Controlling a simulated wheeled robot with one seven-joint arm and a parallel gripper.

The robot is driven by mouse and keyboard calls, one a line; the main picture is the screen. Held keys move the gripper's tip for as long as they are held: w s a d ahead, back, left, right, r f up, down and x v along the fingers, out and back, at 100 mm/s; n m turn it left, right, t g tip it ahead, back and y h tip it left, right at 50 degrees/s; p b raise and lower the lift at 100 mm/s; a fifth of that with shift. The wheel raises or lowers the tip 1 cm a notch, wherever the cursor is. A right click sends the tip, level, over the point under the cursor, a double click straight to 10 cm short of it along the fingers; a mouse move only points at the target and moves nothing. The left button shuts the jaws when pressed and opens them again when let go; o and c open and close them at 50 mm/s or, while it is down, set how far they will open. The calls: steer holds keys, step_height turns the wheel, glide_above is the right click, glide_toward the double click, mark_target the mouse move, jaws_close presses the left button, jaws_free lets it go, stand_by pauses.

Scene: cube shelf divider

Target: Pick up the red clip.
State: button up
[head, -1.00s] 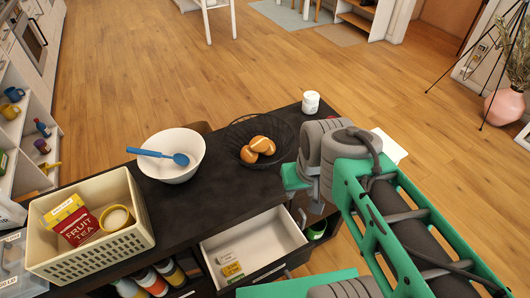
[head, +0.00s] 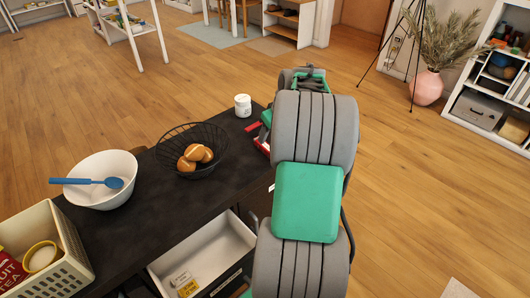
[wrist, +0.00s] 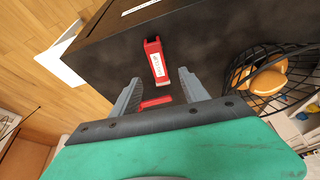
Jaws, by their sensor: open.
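In the wrist view, a small plain red bar (wrist: 155,103), which looks like the red clip, lies on the dark countertop between the fingers of my gripper (wrist: 158,78). My gripper is open and points down over it, with nothing held; I cannot tell the height. A larger red piece with a white label (wrist: 157,62) lies just past the fingertips. In the head view, red shows at the counter's far right end (head: 252,127), partly hidden by my arm. The gripper's fingers are hidden there.
A black wire basket with bread rolls (head: 208,170) stands close by; it shows at right in the wrist view. A white jar (head: 242,105) stands near the counter's far edge. A white bowl with a blue spoon (head: 100,195) is further left. A drawer (head: 235,247) stands open.

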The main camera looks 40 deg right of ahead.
mark_target(265, 145)
steer(key=x, duration=0.7)
steer(key=shift+w+d+f, duration=0.2)
steer(key=shift+w+f, duration=0.05)
steer(key=shift+c, duration=0.3)
jaws_close()
